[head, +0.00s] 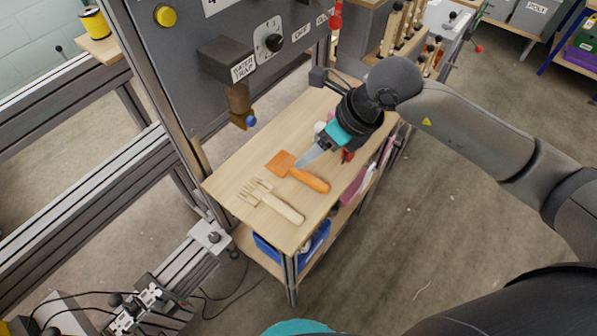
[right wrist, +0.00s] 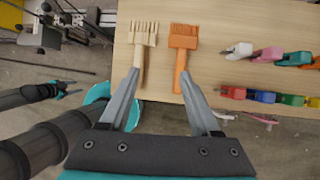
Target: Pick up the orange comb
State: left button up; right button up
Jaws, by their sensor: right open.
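The orange comb (head: 312,181) lies flat on the wooden shelf top (head: 230,178), its wide toothed head toward the machine; it also shows in the right wrist view (right wrist: 181,58). A pale wooden comb (head: 277,206) lies beside it, also seen in the right wrist view (right wrist: 141,55). My right gripper (head: 303,162) is above the orange comb's far side in the head view. In the right wrist view its open, empty fingers (right wrist: 159,72) are spread, with the orange handle near the right fingertip. My left gripper (right wrist: 66,90) appears small at the left there; its fingers are unclear.
Coloured clips, including a red one (right wrist: 233,92), sit in rows to the right in the right wrist view. A grey machine panel (head: 213,30) with a brown hanging block (head: 239,101) stands over the back edge. A blue bin (head: 270,255) is below.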

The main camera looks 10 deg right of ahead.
jog(key=d+h, duration=0.2)
jog(key=d, duration=0.1)
jog(key=b, duration=0.2)
send_over(302, 172)
jog(key=s+d, duration=0.2)
notch_tip(302, 172, down, 9)
jog(key=shift+s+a+r, duration=0.1)
jog(key=shift+s, duration=0.05)
jog(key=shift+w+b+x, duration=0.15)
jog(key=shift+b+x, duration=0.2)
jog(key=shift+x, duration=1.15)
jog(key=shift+w+b+x, duration=0.15)
jog(key=shift+b+x, duration=0.15)
jog(key=shift+x, duration=1.15)
jog(key=shift+a, duration=0.2)
grip_shut()
